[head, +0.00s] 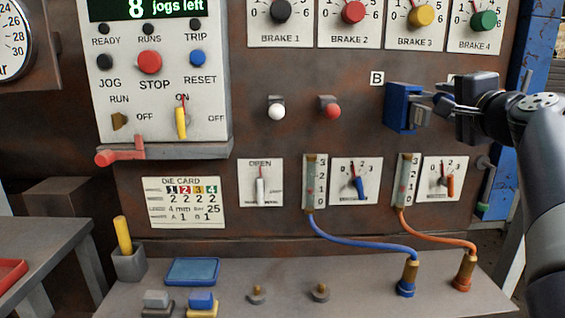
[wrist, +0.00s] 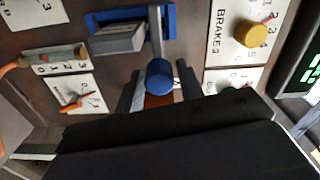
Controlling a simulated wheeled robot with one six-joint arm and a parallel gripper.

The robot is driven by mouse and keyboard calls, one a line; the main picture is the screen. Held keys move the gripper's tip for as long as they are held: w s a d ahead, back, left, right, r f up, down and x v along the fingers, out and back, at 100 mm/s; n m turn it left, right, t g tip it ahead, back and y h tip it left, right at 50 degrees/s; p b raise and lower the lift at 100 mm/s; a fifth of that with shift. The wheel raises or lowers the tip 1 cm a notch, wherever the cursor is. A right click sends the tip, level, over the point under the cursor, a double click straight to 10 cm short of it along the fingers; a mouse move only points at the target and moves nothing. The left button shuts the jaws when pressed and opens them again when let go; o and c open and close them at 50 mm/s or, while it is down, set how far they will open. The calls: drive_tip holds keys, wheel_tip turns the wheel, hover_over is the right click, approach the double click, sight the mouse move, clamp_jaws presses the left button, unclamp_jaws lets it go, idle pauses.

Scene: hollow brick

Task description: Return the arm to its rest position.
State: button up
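My gripper (head: 440,102) is at the upper right of the brown panel in the head view, in front of a blue housing (head: 399,108) marked B. In the wrist view the housing (wrist: 168,22) has a grey block (wrist: 118,38) in it and a grey lever ending in a round blue knob (wrist: 159,76). The fingers of my gripper (wrist: 160,92) show apart on either side of the knob, with gaps visible. My gripper looks open and holds nothing that I can see. The fingertips are partly hidden by the dark gripper body.
Brake dials (head: 415,23) line the panel above. A white knob (head: 277,112) and red knob (head: 329,108) stick out to the left. Blue (head: 362,246) and orange (head: 440,236) hoses run below to fittings on the grey ledge (head: 225,288). A blue post (head: 545,45) stands at right.

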idle(0.4)
drive_tip(key=s, duration=1.1)
drive_tip(key=w, duration=1.1)
drive_tip(key=shift+w+r+p, duration=0.15)
drive_tip(key=shift+r+p, duration=0.05)
drive_tip(key=shift+p, duration=0.1)
drive_tip(key=shift+s+r+m+p, duration=0.1)
drive_tip(key=shift+s+m+p, duration=0.1)
drive_tip(key=shift+m+p, duration=0.9)
drive_tip(key=m+p, duration=0.4)
drive_tip(key=m, duration=0.2)
drive_tip(key=shift+p, duration=0.4)
drive_tip(key=m+p, duration=0.3)
drive_tip(key=m, duration=0.1)
drive_tip(key=shift+f+p, duration=0.2)
drive_tip(key=shift+p, duration=0.2)
drive_tip(key=shift+f+m+p, duration=0.2)
drive_tip(key=shift+m+p, duration=0.3)
drive_tip(key=shift+m, duration=0.3)
drive_tip(key=shift+a, duration=0.1)
